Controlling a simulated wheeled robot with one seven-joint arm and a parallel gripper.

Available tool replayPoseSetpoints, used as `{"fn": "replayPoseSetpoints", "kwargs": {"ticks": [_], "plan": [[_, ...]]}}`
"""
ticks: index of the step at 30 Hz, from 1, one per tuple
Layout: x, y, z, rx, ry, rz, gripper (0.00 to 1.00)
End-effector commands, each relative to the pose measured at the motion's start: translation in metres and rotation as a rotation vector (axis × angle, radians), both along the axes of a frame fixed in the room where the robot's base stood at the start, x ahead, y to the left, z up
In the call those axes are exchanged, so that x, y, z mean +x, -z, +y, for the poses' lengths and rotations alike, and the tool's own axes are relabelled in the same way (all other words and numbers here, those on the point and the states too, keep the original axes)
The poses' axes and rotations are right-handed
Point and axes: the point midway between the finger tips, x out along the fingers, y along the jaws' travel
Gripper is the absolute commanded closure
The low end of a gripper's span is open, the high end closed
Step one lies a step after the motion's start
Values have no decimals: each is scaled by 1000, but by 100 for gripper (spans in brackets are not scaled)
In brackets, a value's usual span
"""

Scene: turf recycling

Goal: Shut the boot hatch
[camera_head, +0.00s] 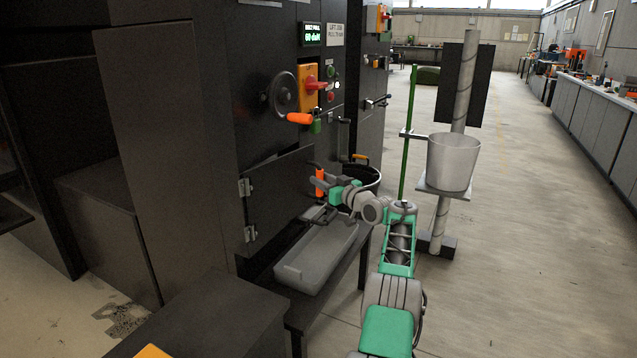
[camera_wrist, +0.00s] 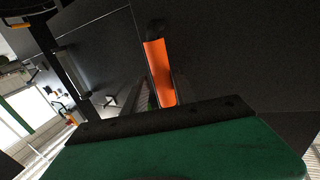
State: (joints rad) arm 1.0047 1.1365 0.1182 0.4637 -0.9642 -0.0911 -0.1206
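The boot hatch (camera_head: 278,195) is a dark panel low on the tall dark machine, hinged at its left edge. It appears to stand ajar, angled out from the machine's front. An upright orange handle (camera_head: 320,181) is at its free right edge. The handle also shows in the wrist view (camera_wrist: 158,72), close ahead against dark panels. My gripper (camera_head: 327,186) is right at the handle, reaching in from the right. Its fingertips are small and partly hidden, so I cannot tell whether they grip the handle. My green gripper body fills the bottom of the wrist view.
A grey tray (camera_head: 318,258) lies on a dark bench below the hatch. A black bucket (camera_head: 362,180) is behind my gripper. A handwheel with an orange grip (camera_head: 299,118) sticks out above. A pale bucket (camera_head: 453,163) stands on a post at right. The floor further right is clear.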

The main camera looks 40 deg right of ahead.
Motion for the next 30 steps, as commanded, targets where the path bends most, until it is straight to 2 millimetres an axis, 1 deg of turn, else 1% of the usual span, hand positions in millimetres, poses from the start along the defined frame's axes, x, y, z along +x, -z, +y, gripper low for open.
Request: {"fn": "replayPoseSetpoints", "kwargs": {"ticks": [1, 3, 10, 14, 19, 21, 25, 27, 30], "plan": [[0, 0, 0, 1, 0, 1, 62], [1, 1, 1, 1, -2, 1, 56], [2, 2, 3, 2, -5, 3, 56], [-4, 1, 2, 0, -4, 2, 56], [-26, 1, 4, 3, -3, 3, 56], [-41, 0, 3, 3, -2, 4, 56], [-64, 0, 5, 3, -2, 3, 56], [-72, 1, 5, 2, -2, 3, 56], [-76, 1, 6, 2, -5, 2, 56]]}}
